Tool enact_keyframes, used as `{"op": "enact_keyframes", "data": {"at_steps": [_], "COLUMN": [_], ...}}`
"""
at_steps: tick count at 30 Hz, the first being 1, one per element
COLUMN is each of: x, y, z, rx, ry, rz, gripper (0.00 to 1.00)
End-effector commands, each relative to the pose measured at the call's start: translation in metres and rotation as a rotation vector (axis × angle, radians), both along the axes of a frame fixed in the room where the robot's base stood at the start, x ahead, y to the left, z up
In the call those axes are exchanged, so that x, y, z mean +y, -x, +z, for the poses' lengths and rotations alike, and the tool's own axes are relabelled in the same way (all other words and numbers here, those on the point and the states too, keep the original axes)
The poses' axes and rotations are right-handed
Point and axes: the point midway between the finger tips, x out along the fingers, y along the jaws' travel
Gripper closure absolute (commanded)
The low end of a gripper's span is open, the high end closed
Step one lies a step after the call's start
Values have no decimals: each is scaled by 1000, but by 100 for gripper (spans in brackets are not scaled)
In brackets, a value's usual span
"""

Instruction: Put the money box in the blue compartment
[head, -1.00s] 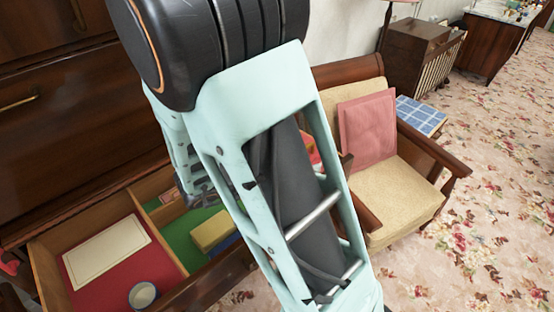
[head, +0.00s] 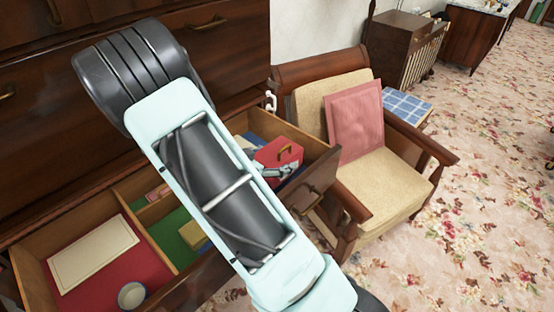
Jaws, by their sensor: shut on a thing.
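The money box (head: 270,156) is a red box with a brass handle on top. It shows just right of my arm, over or in the right-hand part of the open drawer. A strip of the blue compartment (head: 252,139) shows behind it. My gripper (head: 279,172) is at the near side of the money box, partly hidden by my arm, and is shut on it. I cannot tell whether the box rests on the compartment floor or hangs above it.
The open wooden drawer has a red compartment (head: 152,265) with a cream booklet (head: 93,253) and a cup (head: 132,295), and a green compartment (head: 176,222) with a yellow block (head: 194,236). An armchair (head: 375,160) with a pink cushion (head: 354,121) stands close on the right.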

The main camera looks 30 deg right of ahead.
Motion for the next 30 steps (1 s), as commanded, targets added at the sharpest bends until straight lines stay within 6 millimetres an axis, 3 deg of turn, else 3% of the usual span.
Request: {"op": "enact_keyframes", "data": {"at_steps": [23,24,28,30], "x": [-1,0,0,0], "y": [0,0,0,0], "z": [-13,-13,-13,-13], "rx": [-2,0,0,0], "ry": [2,1,1,1], "rz": [0,0,0,0], "gripper": [68,33,19,18]}}
